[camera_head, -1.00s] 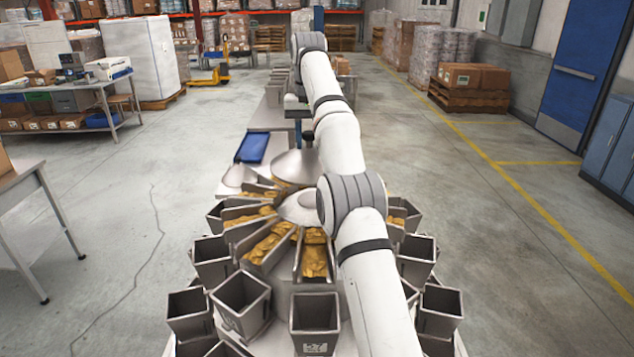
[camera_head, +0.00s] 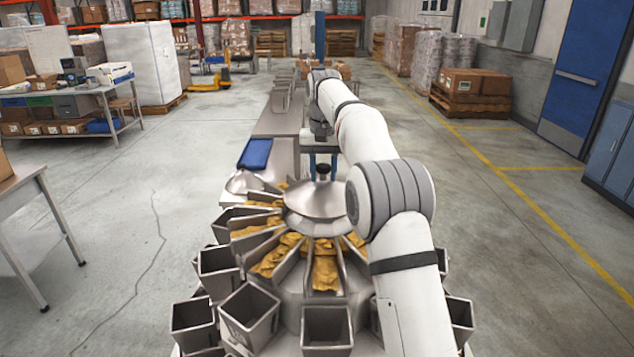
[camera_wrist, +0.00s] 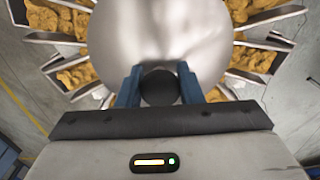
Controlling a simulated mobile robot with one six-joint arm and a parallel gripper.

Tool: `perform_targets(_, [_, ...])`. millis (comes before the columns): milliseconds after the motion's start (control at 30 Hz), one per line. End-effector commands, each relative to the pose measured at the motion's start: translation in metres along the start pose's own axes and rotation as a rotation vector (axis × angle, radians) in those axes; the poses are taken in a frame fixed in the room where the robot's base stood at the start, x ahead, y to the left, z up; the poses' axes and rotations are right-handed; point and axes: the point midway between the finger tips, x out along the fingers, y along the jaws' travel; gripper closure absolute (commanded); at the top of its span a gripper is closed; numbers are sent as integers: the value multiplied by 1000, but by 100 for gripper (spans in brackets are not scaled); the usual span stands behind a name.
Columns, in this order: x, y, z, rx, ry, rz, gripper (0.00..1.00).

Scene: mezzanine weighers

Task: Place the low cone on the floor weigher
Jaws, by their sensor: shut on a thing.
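My gripper (camera_head: 322,161) is shut on the black knob on top of a wide, shallow silver cone, the low cone (camera_head: 312,202). In the wrist view my blue fingers (camera_wrist: 158,88) stand on both sides of the knob, with the cone's silver disc (camera_wrist: 150,35) beyond. The cone is over the middle of the weigher (camera_head: 292,292), roughly level. It hides the weigher's centre; I cannot tell whether it rests there or hangs just above.
Open grey hoppers (camera_head: 327,328) ring the weigher. Another silver cone (camera_head: 243,182) stands behind left, near a blue tray (camera_head: 255,153) on a table (camera_head: 280,123). A bench (camera_head: 35,182) stands at left.

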Motion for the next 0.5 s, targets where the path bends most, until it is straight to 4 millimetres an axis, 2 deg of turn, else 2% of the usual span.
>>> perform_targets(233, [29, -4, 2, -7, 0, 0, 100])
perform_targets(500, [31, -6, 2, -10, 2, 0, 100])
